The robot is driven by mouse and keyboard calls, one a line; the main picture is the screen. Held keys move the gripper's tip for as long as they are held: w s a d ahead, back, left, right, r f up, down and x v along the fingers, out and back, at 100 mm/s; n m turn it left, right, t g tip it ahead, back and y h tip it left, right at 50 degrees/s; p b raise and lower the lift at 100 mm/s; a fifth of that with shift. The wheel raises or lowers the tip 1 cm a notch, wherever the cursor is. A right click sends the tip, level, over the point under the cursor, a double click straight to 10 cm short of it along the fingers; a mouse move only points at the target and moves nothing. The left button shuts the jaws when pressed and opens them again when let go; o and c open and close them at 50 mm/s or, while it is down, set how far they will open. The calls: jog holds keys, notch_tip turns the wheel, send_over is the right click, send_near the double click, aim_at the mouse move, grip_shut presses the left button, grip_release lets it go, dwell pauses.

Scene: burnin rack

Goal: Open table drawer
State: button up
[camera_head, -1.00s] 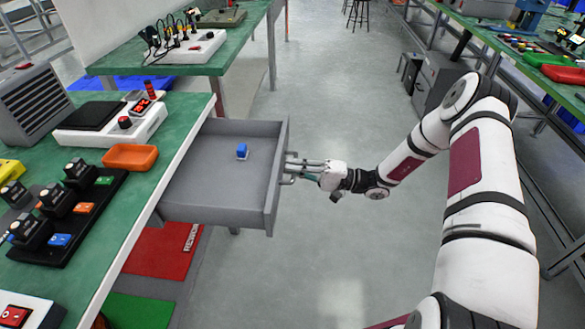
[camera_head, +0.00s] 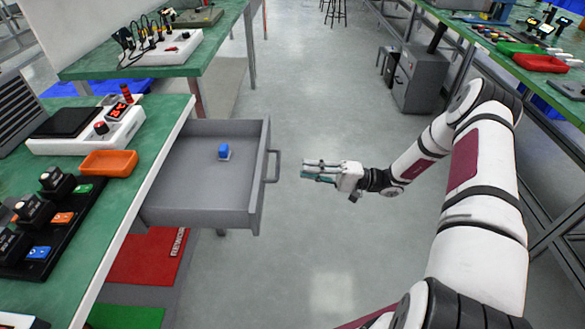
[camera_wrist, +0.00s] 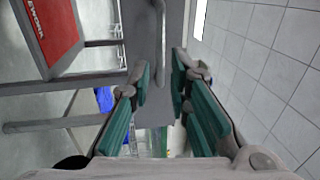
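The grey table drawer (camera_head: 190,195) is pulled well out from under the green-topped table (camera_head: 165,140) in the head view.
An orange tray (camera_head: 108,163), a white device with a dark plate (camera_head: 85,130) and a black rack of switches (camera_head: 45,230) stand on the table. Red and green mats show below. The floor (camera_head: 330,230) right of the drawer is clear. A grey cabinet (camera_head: 420,80) stands farther back.

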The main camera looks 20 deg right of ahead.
jog(key=shift+v, duration=1.35)
jog(key=s+a+r+n+g+h, duration=0.3)
jog(key=s+a+r+g+h, duration=0.3)
jog(key=r, duration=0.4)
jog(key=s+a+r+n+g+h, duration=0.25)
jog(key=s+a+r+g, duration=0.2)
jog(key=s+r, duration=0.45)
jog(key=s+d+r+m+t+h, duration=0.15)
jog(key=s+r+h, duration=0.3)
jog(key=s, duration=0.55)
jog(key=s+d+r+t+h, duration=0.2)
jog(key=s+r+t+h, duration=0.3)
jog(key=s, duration=0.6)
notch_tip(320, 180, up, 19)
jog(key=t+h+p, duration=0.1)
jog(key=p, duration=1.7)
jog(key=shift+a+p, duration=0.25)
jog(key=shift+p, duration=0.1)
jog(key=shift+f, duration=0.1)
